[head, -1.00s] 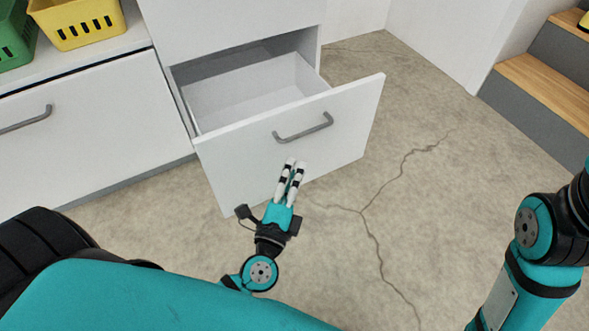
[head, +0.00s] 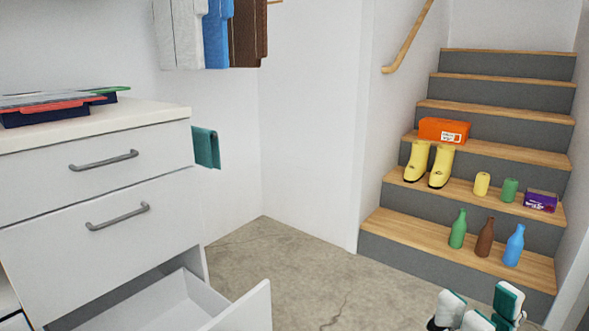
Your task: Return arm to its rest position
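My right gripper (head: 479,301) shows at the bottom right edge of the head view. Its white and teal fingers point up, with a gap between the tips and nothing seen between them. The rest of that gripper and its arm are cut off by the frame. My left gripper is not in view.
An open drawer (head: 243,310) juts from the white cabinet (head: 100,200) at lower left. Wooden-topped stairs (head: 400,228) at right hold yellow boots (head: 441,166), an orange box (head: 443,130) and several bottles (head: 457,229). Bare concrete floor (head: 290,255) lies between.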

